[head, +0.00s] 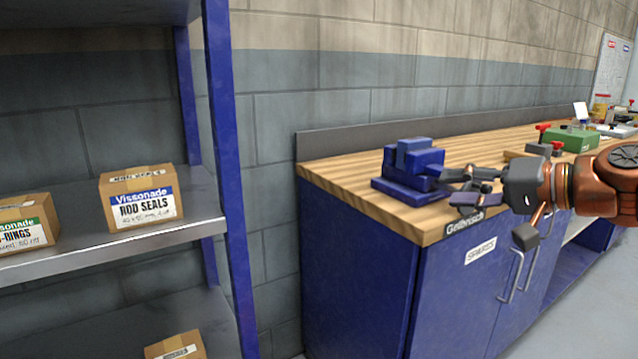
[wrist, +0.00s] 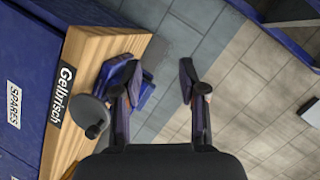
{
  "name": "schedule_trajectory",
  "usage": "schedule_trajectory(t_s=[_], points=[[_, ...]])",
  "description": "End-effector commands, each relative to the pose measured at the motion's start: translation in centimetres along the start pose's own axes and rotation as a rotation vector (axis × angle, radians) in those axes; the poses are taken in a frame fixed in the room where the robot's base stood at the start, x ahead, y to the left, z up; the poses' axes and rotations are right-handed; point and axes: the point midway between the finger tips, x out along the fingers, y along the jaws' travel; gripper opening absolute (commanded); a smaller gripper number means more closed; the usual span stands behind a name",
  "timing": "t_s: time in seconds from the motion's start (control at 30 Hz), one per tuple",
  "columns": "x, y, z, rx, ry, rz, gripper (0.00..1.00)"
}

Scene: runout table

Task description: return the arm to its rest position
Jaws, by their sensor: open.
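My arm (head: 600,185) reaches in from the right in the head view. My gripper (head: 465,185) is at its end, near the front edge of the workbench (head: 335,178) and just right of the blue vise (head: 412,165). In the wrist view my gripper (wrist: 158,80) has its two fingers spread wide with nothing between them. A blue piece (wrist: 146,95), seemingly the vise, shows partly behind the left finger. I cannot tell whether the finger touches it.
A shelf rack with a blue post (head: 225,150) stands at the left, holding a Rod Seals box (head: 140,197) and other boxes. A green box (head: 570,138) and small items lie farther along the bench. Cabinet doors (head: 470,290) are below. The floor at right is clear.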

Motion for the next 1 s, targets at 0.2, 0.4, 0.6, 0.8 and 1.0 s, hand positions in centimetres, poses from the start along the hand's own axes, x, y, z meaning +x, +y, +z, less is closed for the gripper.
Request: schedule_trajectory(t_s=[0.2, 0.4, 0.6, 0.8, 1.0], points=[[1.9, -5.7, 5.7, -0.103, -0.202, 0.140, 0.42], [2.1, -7.5, 11.3, -0.171, -0.380, 0.291, 0.42], [0.3, -7.8, 16.0, -0.213, -0.536, 0.455, 0.42], [-3.4, -7.3, 19.6, -0.230, -0.676, 0.634, 0.42], [-8.7, -6.7, 22.4, -0.217, -0.802, 0.820, 0.42]])
